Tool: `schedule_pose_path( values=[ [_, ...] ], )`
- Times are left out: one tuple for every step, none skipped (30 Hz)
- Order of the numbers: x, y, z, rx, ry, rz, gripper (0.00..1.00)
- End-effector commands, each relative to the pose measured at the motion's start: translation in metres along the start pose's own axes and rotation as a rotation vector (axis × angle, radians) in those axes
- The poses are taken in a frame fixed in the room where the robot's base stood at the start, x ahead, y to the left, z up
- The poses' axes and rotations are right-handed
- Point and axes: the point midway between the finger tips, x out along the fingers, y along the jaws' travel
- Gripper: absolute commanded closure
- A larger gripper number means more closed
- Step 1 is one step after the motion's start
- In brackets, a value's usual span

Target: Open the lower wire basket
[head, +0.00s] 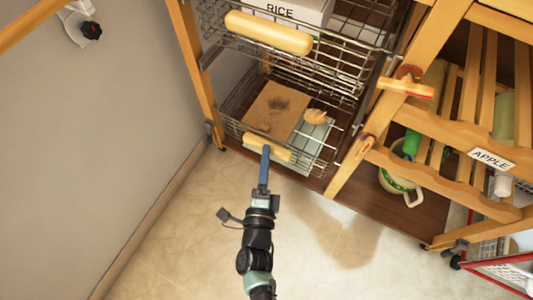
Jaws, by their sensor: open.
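The lower wire basket (232,125) sits low in the wooden shelf frame, with a pale wooden handle (278,151) on its front. It holds a brown flat item, a light blue-green item and a small tan object (316,116).
The upper wire basket (340,84) with its wooden handle (268,32) and a RICE box (285,10) is above. Slatted shelves with an APPLE label (491,159) stand right. A wall (90,150) is left. The tiled floor (190,245) in front is clear around my arm.

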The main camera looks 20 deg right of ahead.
Motion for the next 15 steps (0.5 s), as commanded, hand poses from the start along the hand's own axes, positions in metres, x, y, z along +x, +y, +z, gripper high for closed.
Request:
schedule_pose_path(
  values=[
    [0.009,0.002,0.0,0.001,0.001,-0.003,0.38],
    [0.012,0.002,0.0,0.001,0.001,-0.003,0.38],
    [0.016,0.002,0.0,0.0,0.001,-0.002,0.38],
    [0.019,0.002,0.0,0.0,0.001,-0.002,0.38],
    [0.021,0.001,0.0,0.0,0.001,-0.001,0.38],
    [0.024,0.001,0.0,0.0,0.0,-0.001,0.38],
    [0.025,0.001,0.0,0.0,0.0,0.0,0.38],
    [0.026,0.001,0.0,0.0,0.0,0.0,0.38],
    [0.027,0.0,0.0,0.0,0.0,0.0,0.38],
    [0.027,0.0,0.0,0.0,0.0,0.0,0.38],
    [0.028,0.0,0.0,0.0,0.0,0.0,0.38],
    [0.028,0.0,0.0,0.0,0.0,0.001,0.38],
    [0.028,0.0,0.0,0.0,0.0,0.001,0.38],
    [0.028,0.0,0.0,0.0,-0.001,0.001,0.38],
    [0.027,0.0,0.0,0.0,-0.001,0.001,0.38]
  ],
)
